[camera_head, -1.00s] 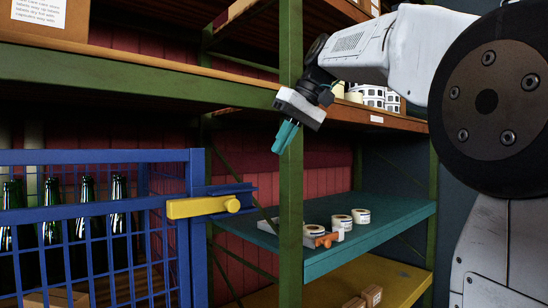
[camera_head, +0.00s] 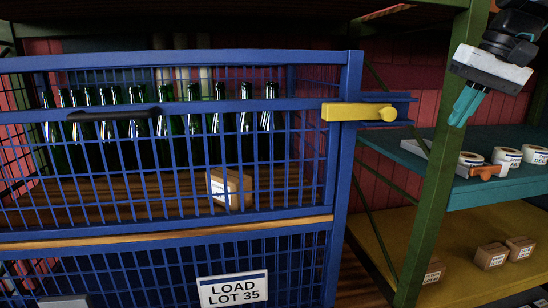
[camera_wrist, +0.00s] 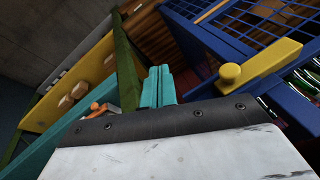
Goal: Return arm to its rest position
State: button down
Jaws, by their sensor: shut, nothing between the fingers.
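My gripper (camera_head: 466,104) is at the upper right in the head view, in front of the green shelf post (camera_head: 437,190). Its teal fingers are together and hold nothing. In the wrist view the shut fingers (camera_wrist: 158,86) point away from the camera, with the cage's yellow latch (camera_wrist: 262,68) to their right. In the head view the gripper is to the right of this yellow latch (camera_head: 358,112) and apart from it. Most of my arm is out of the head view.
A blue mesh cage (camera_head: 345,190) holds several dark green bottles (camera_head: 192,122) and a cardboard box (camera_head: 230,188). Its sign (camera_head: 232,289) reads "LOAD LOT 35". To the right, a teal shelf (camera_head: 492,195) bears white label rolls (camera_head: 507,156) and an orange-handled tool (camera_head: 488,171). Small boxes (camera_head: 491,256) sit on the yellow shelf (camera_head: 462,285).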

jog(key=s+a+f+n+h, duration=0.1)
jog(key=s+a+f, duration=0.3)
jog(key=s+f, duration=0.7)
jog(key=s+a+f+n+g+h, duration=0.1)
jog(key=s+a+f, duration=0.3)
jog(key=s+f, duration=0.7)
jog(key=shift+s+f+h, duration=0.15)
jog(key=shift+f+h, duration=0.15)
